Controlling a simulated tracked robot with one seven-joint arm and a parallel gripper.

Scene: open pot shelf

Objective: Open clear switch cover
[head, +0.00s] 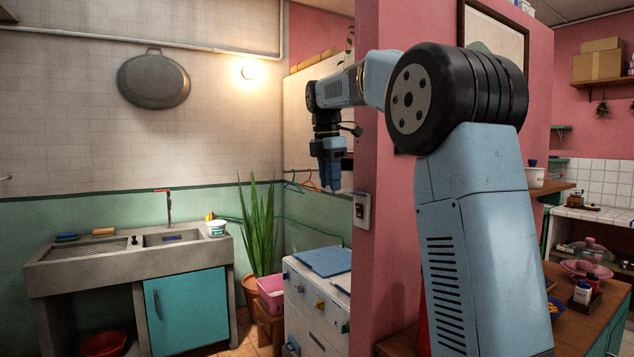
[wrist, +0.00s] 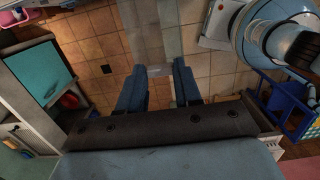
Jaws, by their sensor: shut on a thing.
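The switch box (head: 362,210) is a small pale box with a darker face on the end of the pink wall in the head view. My gripper (head: 331,186) points down, just left of and slightly above the box. In the wrist view my gripper (wrist: 160,72) has a finger on each side of a small pale piece, which I take to be the edge of the clear switch cover (wrist: 157,70). A faint see-through band runs upward from it over the floor tiles. The cover's outline is hard to see in the head view, so its angle cannot be told.
The pink wall (head: 395,260) stands close to the right of my gripper. Below are a white cabinet with a blue board (head: 322,261) and a pink basket (head: 270,293). Coloured hangers (head: 300,182) and a tall plant (head: 257,230) are to the left. A sink (head: 130,250) stands farther left.

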